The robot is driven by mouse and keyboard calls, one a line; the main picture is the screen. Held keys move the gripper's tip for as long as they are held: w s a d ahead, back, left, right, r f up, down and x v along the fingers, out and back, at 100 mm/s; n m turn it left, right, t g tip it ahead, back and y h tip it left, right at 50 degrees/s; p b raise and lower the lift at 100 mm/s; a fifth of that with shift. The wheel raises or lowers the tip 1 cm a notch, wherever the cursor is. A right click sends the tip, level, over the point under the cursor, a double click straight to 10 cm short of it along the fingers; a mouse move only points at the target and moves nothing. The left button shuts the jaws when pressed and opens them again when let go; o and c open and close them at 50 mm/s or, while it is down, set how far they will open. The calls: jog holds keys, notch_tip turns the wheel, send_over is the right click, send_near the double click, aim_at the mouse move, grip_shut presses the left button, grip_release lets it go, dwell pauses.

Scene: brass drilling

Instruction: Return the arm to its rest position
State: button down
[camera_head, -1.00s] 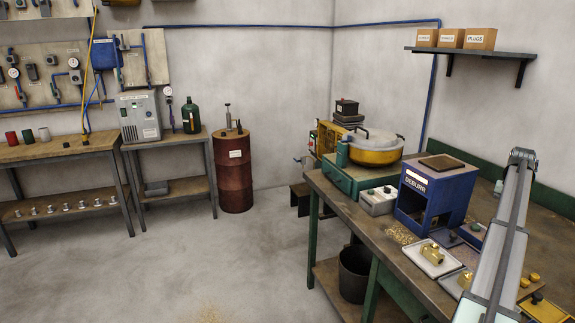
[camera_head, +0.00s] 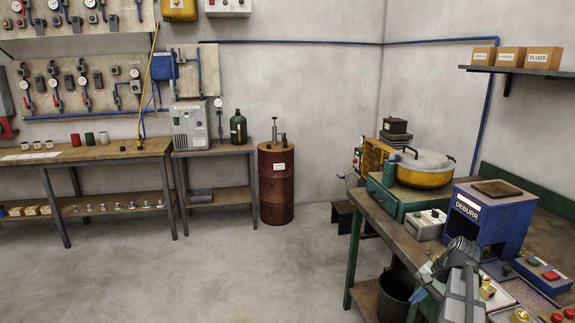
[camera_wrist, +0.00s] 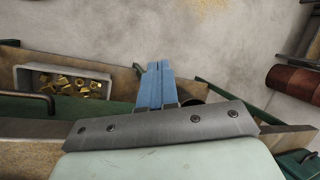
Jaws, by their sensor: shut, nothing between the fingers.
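My gripper (camera_wrist: 154,84) shows in the wrist view, its two blue fingers side by side and shut with nothing between them. The fingers point over the bench edge toward the grey floor. In the head view, my arm (camera_head: 462,285) is at the lower right, above the front of the green bench, with its links bunched close together.
The bench holds a blue deburr box (camera_head: 490,218), a yellow bowl machine (camera_head: 423,174) and a button box (camera_head: 551,276). A tray of brass parts (camera_wrist: 40,82) lies left of my fingers. Floor is clear at centre.

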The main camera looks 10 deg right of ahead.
jog(key=s+a+f+n+g, duration=0.3)
jog(key=a+f, duration=0.7)
jog(key=f, duration=0.4)
jog(key=s+a+f+n+g, duration=0.2)
jog(key=s+a+f, duration=0.1)
jog(key=a+f, duration=0.95)
jog(key=s+a+f+n+g+h, duration=0.2)
jog(key=s+a+f, duration=0.3)
jog(key=s+f, duration=0.4)
jog(key=s+a+f+n+g+h, duration=0.2)
jog(key=s+a+f+n, duration=0.3)
jog(key=s+f, duration=0.4)
jog(key=s+a, duration=0.1)
jog(key=s, duration=0.6)
jog(key=shift+s+a, duration=0.25)
jog(key=shift+s, duration=0.1)
jog(key=shift+r, duration=0.1)
